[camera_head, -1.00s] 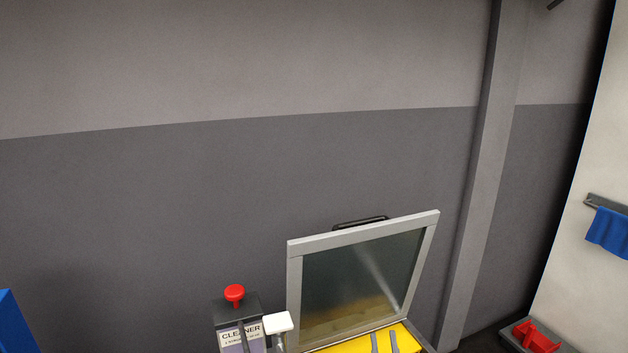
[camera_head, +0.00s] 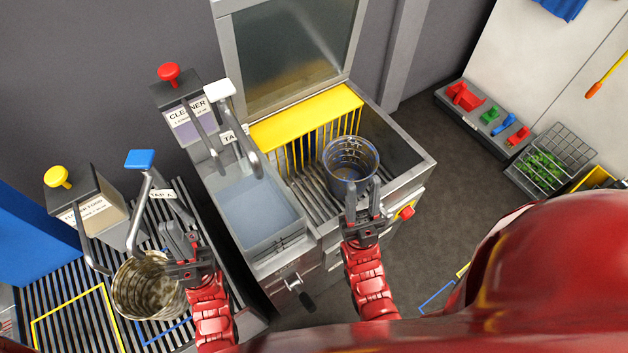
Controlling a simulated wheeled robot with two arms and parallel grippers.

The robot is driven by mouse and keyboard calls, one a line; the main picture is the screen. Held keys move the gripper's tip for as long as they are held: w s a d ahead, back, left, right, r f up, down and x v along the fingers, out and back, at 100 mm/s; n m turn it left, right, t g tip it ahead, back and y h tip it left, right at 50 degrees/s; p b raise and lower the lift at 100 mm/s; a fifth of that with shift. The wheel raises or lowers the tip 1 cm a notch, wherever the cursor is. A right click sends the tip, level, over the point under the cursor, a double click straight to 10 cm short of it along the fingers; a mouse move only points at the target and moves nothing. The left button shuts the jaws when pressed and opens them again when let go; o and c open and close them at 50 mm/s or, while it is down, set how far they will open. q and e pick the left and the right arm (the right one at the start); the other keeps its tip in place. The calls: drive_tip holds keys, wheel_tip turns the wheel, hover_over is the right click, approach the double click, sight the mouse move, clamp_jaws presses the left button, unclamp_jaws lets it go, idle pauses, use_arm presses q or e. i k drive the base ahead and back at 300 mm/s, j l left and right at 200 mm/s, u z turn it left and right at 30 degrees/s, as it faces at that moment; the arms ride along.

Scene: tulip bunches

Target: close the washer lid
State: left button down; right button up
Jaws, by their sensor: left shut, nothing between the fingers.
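The washer lid (camera_head: 290,55), a grey frame around a dark glass pane, stands raised at the back of the washer (camera_head: 412,165); its top edge is outside the view. A yellow panel (camera_head: 306,117) lies in front of it. A grey bucket (camera_head: 350,160) is at the washer's open basin. My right gripper (camera_head: 361,192) is at the bucket's near side, with its fingers apart; I cannot tell whether it grips the bucket. My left gripper (camera_head: 168,256) is shut and empty beside a brownish bucket (camera_head: 148,290) on the left, away from the lid.
A sink (camera_head: 258,213) with taps and a cleaner dispenser (camera_head: 190,118) stands left of the washer. A blue-handled tap (camera_head: 140,160) and a yellow-knobbed dispenser (camera_head: 95,205) stand further left. A crate (camera_head: 548,160) and a shelf (camera_head: 465,120) are at the right, beyond clear floor.

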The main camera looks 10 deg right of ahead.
sight(222, 10)
drive_tip(key=k+j+u, duration=0.2)
drive_tip(key=j, duration=0.5)
drive_tip(key=j+u, duration=0.15)
drive_tip(key=j, duration=0.5)
